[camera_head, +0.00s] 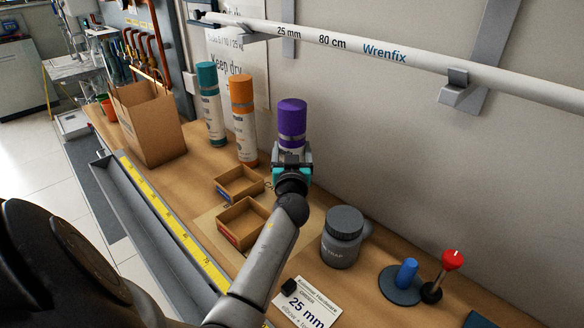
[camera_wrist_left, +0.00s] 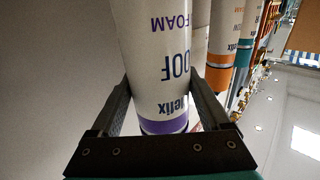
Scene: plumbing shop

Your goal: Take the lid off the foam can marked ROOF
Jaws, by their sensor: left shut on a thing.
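The foam can marked ROOF (camera_wrist_left: 172,60) has a white body with purple lettering, upside down in the left wrist view. In the head view its purple lid (camera_head: 292,119) is on and stands above my left gripper (camera_head: 291,156). My left gripper is shut on the can's body below the lid, with a finger on either side in the left wrist view (camera_wrist_left: 165,105). A purple band shows near the fingers there. The gripper hides the can's lower part in the head view, so I cannot tell whether it touches the bench. My right gripper is not in view.
An orange-lidded can (camera_head: 243,120) and a teal-lidded can (camera_head: 210,105) stand to the left. Small open boxes (camera_head: 243,222), a grey jar (camera_head: 342,238) and a red-knobbed lever (camera_head: 452,260) are on the bench. A white pipe (camera_head: 410,60) runs along the wall above.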

